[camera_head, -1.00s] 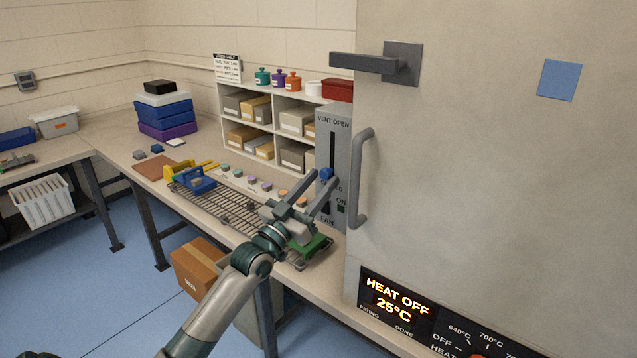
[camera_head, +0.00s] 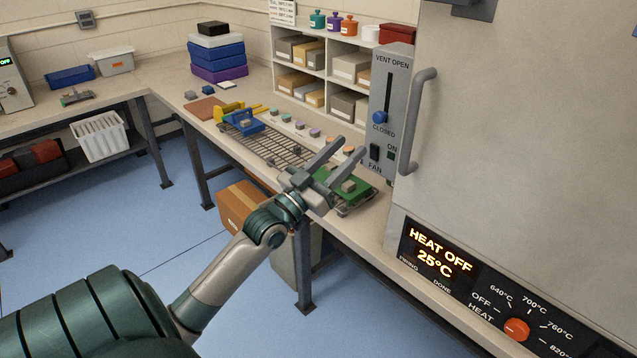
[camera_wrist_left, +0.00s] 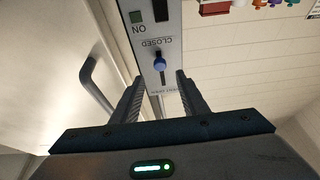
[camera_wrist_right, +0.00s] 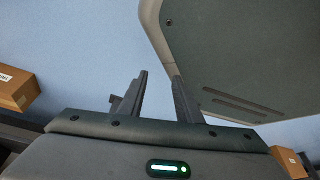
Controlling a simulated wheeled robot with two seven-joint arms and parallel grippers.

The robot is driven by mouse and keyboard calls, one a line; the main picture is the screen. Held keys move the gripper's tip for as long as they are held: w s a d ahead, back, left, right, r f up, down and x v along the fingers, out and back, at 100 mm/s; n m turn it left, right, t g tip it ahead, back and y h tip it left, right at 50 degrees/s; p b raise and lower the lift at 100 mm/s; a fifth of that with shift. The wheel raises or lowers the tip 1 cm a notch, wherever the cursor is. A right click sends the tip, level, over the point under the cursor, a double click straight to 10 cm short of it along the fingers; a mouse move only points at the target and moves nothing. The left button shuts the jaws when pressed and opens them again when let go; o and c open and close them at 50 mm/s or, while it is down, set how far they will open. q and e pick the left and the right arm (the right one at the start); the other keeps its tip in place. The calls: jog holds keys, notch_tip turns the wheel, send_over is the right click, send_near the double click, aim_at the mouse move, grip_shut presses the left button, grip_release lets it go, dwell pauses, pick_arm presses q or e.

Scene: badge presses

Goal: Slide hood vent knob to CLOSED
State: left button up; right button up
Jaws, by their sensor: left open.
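VENT OPEN is printed at the top. My left gripper (camera_head: 346,150) is open and empty, apart from the knob, in front of the panel and lower. My right gripper (camera_wrist_right: 161,78) shows only in its wrist view, with fingers apart and nothing between them.
The kiln door handle (camera_head: 413,120) stands out right of the panel. A wire rack (camera_head: 270,150) and a green press (camera_head: 350,185) lie on the bench below my left gripper. A black fan switch (camera_head: 374,152) is under the CLOSED label. Shelves stand behind.

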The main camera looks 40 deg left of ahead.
pick_arm(q)
jog(key=b+v, duration=0.2)
jog(key=v, duration=0.6)
pick_arm(e)
jog(key=w+a+r+t, duration=0.2)
jog(key=w+a, duration=0.1)
jog(key=w, duration=0.5)
jog(key=shift+a+r+y, duration=0.15)
jog(key=shift+y, duration=0.25)
pick_arm(q)
jog(key=shift+f, duration=0.15)
